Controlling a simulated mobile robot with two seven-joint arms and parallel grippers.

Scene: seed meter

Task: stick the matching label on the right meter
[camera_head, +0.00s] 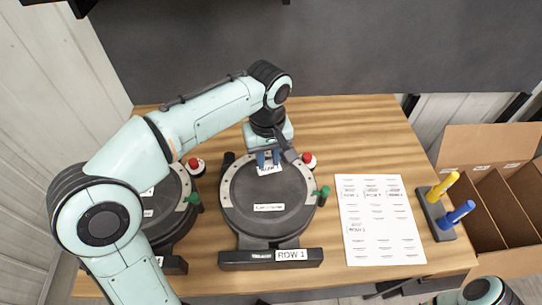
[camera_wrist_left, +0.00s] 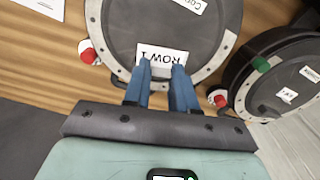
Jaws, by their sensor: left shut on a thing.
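The right meter (camera_head: 262,222) is a dark round disc with a grey rim, a red knob and a green knob. It carries a white label (camera_head: 269,207) at its middle, and its front bar has a plate reading ROW 1 (camera_head: 291,255). My left gripper (camera_head: 268,160) is over the disc's far part, its blue fingers shut on a white label reading ROW 1 (camera_wrist_left: 161,54). I cannot tell whether this label touches the disc. The white label sheet (camera_head: 382,245) lies right of the meter. My right gripper is out of view.
The left meter (camera_head: 178,222) stands close by, partly hidden by my left arm; it also shows in the wrist view (camera_wrist_left: 285,75). A stand with yellow (camera_head: 443,186) and blue (camera_head: 457,213) handles is right of the sheet. An open cardboard box (camera_head: 482,137) sits beyond the table's right edge.

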